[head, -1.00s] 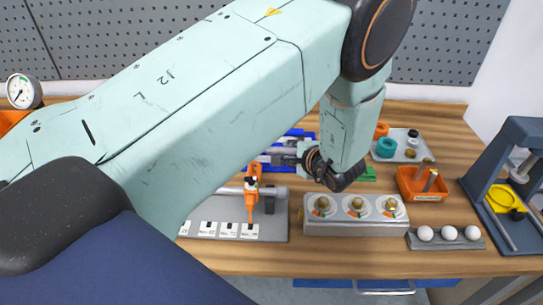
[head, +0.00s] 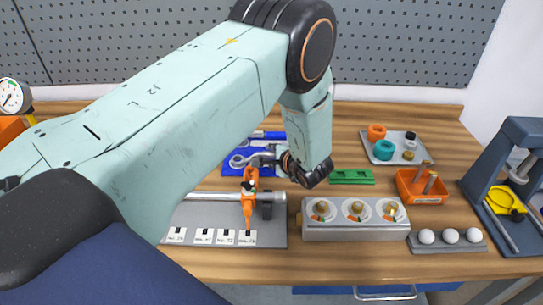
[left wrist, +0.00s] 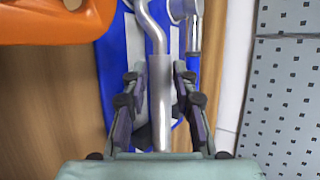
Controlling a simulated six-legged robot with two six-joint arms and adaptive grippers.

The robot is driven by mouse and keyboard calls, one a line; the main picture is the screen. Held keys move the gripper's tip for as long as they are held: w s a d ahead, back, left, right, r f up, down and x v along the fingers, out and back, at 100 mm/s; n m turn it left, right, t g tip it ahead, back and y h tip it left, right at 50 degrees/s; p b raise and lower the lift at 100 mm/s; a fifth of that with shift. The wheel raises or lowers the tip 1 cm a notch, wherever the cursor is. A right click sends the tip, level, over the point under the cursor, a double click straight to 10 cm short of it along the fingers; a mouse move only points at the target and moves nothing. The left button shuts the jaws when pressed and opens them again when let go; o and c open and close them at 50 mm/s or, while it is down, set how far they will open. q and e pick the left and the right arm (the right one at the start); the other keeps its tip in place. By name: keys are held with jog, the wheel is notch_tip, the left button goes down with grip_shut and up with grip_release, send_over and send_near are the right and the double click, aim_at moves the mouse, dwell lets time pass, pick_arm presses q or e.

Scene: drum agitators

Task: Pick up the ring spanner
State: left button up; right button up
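A blue tool mat (head: 232,168) lies on the bench with grey metal tools on it, among them a ring-ended one (head: 238,160) that looks like the ring spanner. My left gripper (head: 276,163) is low over the mat's right part in the head view. In the left wrist view, the left gripper (left wrist: 158,105) is open, its fingers on either side of a grey tool shaft (left wrist: 160,85) with a bent neck. Gaps show between shaft and fingers. I cannot tell whether this shaft is the ring spanner's. Another grey tool (left wrist: 190,25) lies beside it. My right gripper is not in view.
A grey fixture (head: 353,218) with several brass fittings, an orange bin (head: 422,186) and a green block (head: 351,177) are right of the gripper. An orange clamp (head: 249,192) stands in front. A perforated wall (head: 400,45) closes off the back.

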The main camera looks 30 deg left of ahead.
pick_arm(q)
jog(key=shift+d, duration=0.15)
grip_shut()
dwell(0.4)
